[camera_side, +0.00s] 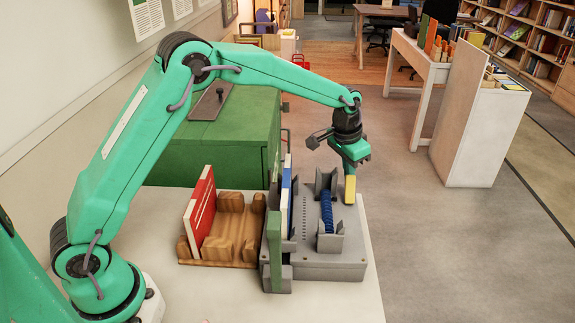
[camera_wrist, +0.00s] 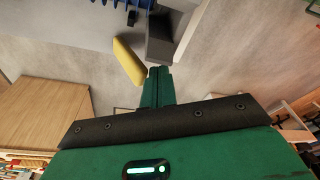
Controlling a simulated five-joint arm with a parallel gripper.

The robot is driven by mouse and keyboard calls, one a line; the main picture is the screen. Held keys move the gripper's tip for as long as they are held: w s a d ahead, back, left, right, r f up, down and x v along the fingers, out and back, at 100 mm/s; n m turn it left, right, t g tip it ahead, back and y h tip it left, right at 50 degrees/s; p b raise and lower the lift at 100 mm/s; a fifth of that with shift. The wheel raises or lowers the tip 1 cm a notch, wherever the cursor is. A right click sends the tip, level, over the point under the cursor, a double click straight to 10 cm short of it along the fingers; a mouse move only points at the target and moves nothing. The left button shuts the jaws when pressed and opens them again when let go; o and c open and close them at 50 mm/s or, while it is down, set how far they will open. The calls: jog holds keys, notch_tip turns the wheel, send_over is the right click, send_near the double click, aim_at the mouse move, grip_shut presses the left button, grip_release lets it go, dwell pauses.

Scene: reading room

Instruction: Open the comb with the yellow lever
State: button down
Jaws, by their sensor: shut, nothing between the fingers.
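The yellow lever (camera_side: 350,189) stands at the right side of the grey binding machine (camera_side: 320,263). It shows in the wrist view as a yellow bar (camera_wrist: 129,61) just beyond and left of my fingertips. The dark blue comb (camera_side: 327,211) sits on the machine between grey upright brackets. Part of the comb shows at the top of the wrist view (camera_wrist: 95,2). My gripper (camera_side: 356,160) is shut and empty, directly above the lever in the side view. Its closed fingertips (camera_wrist: 159,74) are close to the lever; I cannot tell whether they touch it.
A wooden rack (camera_side: 238,230) holding a red-covered book (camera_side: 200,212) stands left of the machine. A white and blue book (camera_side: 286,205) stands upright at the machine's left side. A green cabinet (camera_side: 228,140) is behind. The table (camera_side: 340,300) is clear in front.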

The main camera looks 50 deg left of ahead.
aim_at(351, 184)
jog(key=shift+s+d, duration=0.3)
jog(key=shift+d, duration=0.1)
jog(key=shift+s+d+f, duration=0.2)
jog(key=shift+f, duration=0.1)
jog(key=shift+s+d, duration=0.45)
jog(key=shift+s, duration=0.05)
jog(key=shift+s+d, duration=0.25)
jog(key=shift+d, duration=0.05)
dwell(0.4)
jog(key=shift+s+d, duration=0.35)
jog(key=shift+s, duration=0.4)
dwell(0.8)
jog(key=shift+s+d, duration=0.15)
jog(key=shift+s, duration=0.05)
jog(key=shift+w+r, duration=0.15)
jog(key=shift+r, duration=0.05)
